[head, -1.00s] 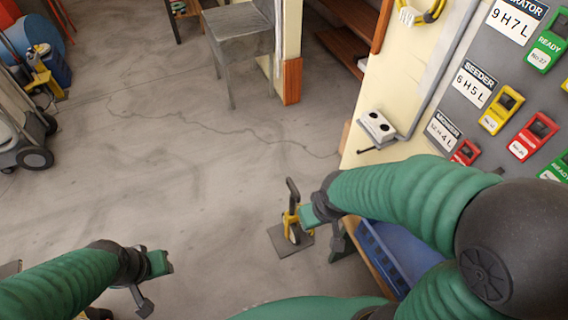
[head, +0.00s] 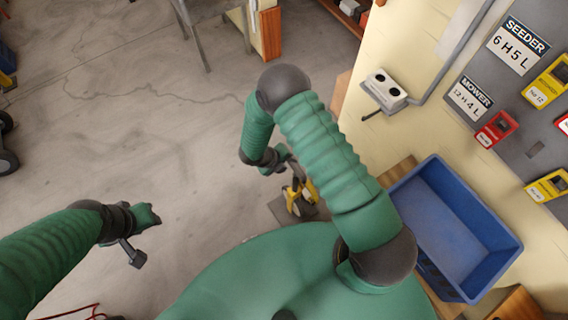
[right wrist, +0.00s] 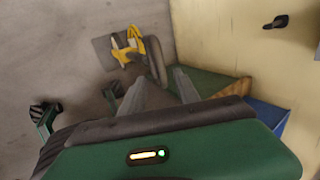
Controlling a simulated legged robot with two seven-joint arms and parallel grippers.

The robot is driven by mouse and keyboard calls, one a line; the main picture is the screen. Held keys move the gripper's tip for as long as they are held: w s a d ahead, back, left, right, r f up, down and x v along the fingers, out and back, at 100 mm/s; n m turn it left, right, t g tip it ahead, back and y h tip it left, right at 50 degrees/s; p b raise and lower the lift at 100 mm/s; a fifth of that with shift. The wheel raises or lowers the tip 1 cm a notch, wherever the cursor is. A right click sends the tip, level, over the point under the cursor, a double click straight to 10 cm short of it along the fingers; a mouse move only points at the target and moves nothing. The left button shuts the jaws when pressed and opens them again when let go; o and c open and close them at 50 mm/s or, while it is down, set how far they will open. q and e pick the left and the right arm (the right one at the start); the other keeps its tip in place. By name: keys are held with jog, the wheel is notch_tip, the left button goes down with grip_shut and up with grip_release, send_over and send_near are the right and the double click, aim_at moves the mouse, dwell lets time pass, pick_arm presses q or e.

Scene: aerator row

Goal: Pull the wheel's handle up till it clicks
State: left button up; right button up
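The yellow wheel stand (head: 297,198) is on a dark plate on the floor, partly behind my right arm in the head view. In the right wrist view its yellow frame (right wrist: 133,48) is at the top, with a dark upright handle (right wrist: 155,60) on its right side. My right gripper (head: 282,158) is close above the stand. In the wrist view its two grey fingers (right wrist: 160,78) are apart, with the handle showing between and beyond their tips; contact cannot be told. My left gripper (head: 148,215) hangs empty over the floor at left, its fingers unclear.
A blue crate (head: 455,230) stands right of my body, by the cream wall. A grey panel (head: 520,110) with labels and red and yellow tags is on the right, with a white socket box (head: 385,90) nearby. The floor left of the stand is clear.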

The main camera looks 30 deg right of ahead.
aim_at(296, 167)
jog(key=b+x, duration=0.6)
jog(key=x, duration=0.3)
jog(key=shift+f, duration=0.4)
grip_shut()
dwell(0.4)
